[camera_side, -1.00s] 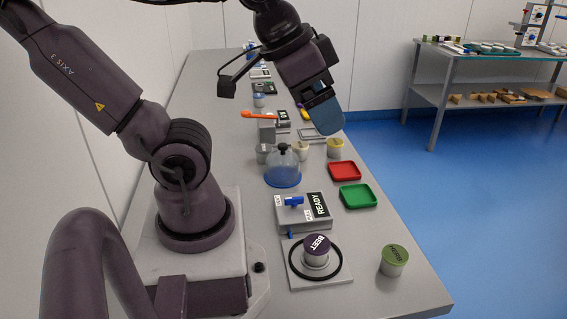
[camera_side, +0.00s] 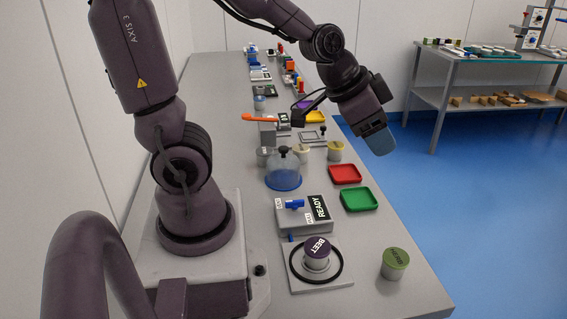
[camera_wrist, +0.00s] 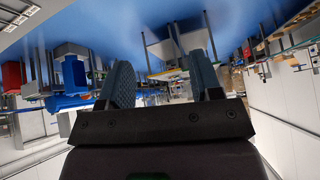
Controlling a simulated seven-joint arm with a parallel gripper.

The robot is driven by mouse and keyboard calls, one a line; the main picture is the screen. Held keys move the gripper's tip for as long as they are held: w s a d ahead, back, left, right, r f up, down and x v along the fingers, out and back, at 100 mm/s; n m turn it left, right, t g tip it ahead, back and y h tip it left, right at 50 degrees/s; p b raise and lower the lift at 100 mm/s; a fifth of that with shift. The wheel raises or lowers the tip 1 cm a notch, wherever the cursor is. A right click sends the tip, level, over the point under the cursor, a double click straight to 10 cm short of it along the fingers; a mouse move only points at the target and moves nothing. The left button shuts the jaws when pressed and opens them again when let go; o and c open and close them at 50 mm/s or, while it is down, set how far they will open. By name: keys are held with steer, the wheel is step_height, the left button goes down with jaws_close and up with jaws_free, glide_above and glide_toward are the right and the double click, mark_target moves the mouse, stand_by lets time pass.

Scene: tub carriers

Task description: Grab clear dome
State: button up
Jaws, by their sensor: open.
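The clear dome (camera_side: 283,174) is a bluish see-through cover with a dark knob on top. It stands on the grey bench left of the red tray in the side view. My gripper (camera_side: 381,146) is up in the air to the right of the dome and well above it, past the bench's right edge in the picture. In the wrist view my gripper (camera_wrist: 166,84) has its two blue-grey fingers apart with nothing between them. The dome cannot be made out in the wrist view, which looks out across the room.
A red tray (camera_side: 345,166) and a green tray (camera_side: 359,188) lie right of the dome. A grey box marked READY (camera_side: 290,218) is in front. Tubs (camera_side: 335,152) and a grey cup (camera_side: 263,157) stand close behind. A BEET tub (camera_side: 317,246) and green-lidded tub (camera_side: 395,257) are nearer.

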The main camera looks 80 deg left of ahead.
mark_target(282, 151)
steer(key=w+a+f+m+g+y, duration=0.1)
steer(key=w+a+f+m+y, duration=0.15)
steer(key=a+f+y, duration=0.8)
steer(key=s+a+f+m+y, duration=0.2)
steer(key=s+a+f+m, duration=0.1)
steer(key=s+a+m, duration=0.1)
steer(key=s+a+f+m+g+y, duration=0.1)
steer(key=s+a+f+m+y, duration=0.1)
steer(key=a, duration=0.5)
steer(key=s+a+f+m+g+y, duration=0.1)
steer(key=s+a+f+m+y, duration=0.1)
steer(key=s+a+f+m, duration=0.3)
steer(key=shift+s+a+m+y, duration=0.15)
steer(key=shift+s+m, duration=0.2)
steer(key=shift+s, duration=0.45)
steer(key=shift+s+a+m+y, duration=0.1)
steer(key=shift+s+m, duration=0.2)
steer(key=shift+s, duration=0.45)
steer(key=m+t, duration=0.1)
steer(key=m, duration=0.2)
steer(key=s+m+t, duration=0.1)
steer(key=m, duration=0.1)
steer(key=shift+f+t, duration=0.25)
steer(key=shift+t, duration=0.05)
steer(key=shift+w+a, duration=0.1)
steer(key=shift+a, duration=0.05)
steer(key=shift+m, duration=0.3)
steer(key=shift+x, duration=2.3)
steer(key=shift+w, duration=0.1)
